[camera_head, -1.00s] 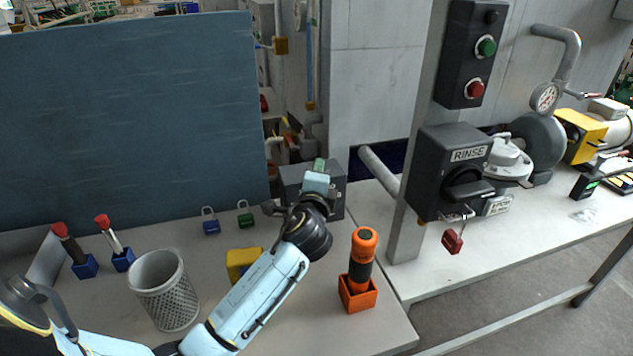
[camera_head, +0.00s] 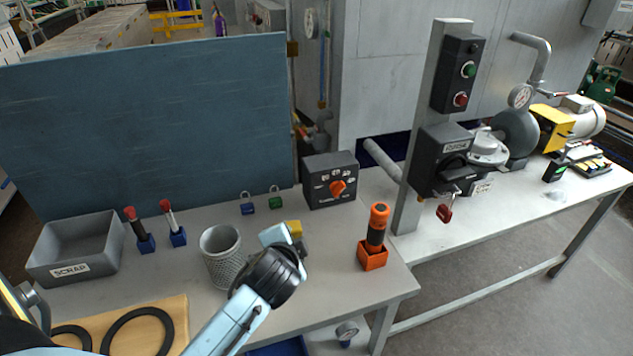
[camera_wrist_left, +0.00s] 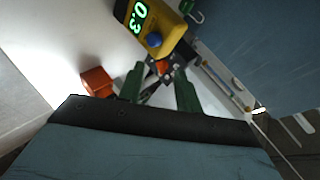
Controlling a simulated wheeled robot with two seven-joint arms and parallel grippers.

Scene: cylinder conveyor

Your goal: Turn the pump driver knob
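The black pump driver box (camera_head: 318,197) stands at the back of the bench, right of the blue-grey panel. Its orange knob (camera_head: 338,188) is in plain view on the front face; the labels around it are too small to read. My left gripper is in front of and below the box, apart from the knob. In the head view its fingers are hidden behind the wrist. In the left wrist view its two green fingers (camera_wrist_left: 159,70) are spread, with nothing clearly held between them. My right gripper is not in view.
A yellow meter (camera_wrist_left: 160,22) is close beyond the fingers. An orange holder (camera_head: 372,258) with an orange-black tool stands right of my arm. A mesh cup (camera_head: 221,258) stands left. Blue (camera_head: 247,208) and green (camera_head: 275,202) padlocks lie left of the box.

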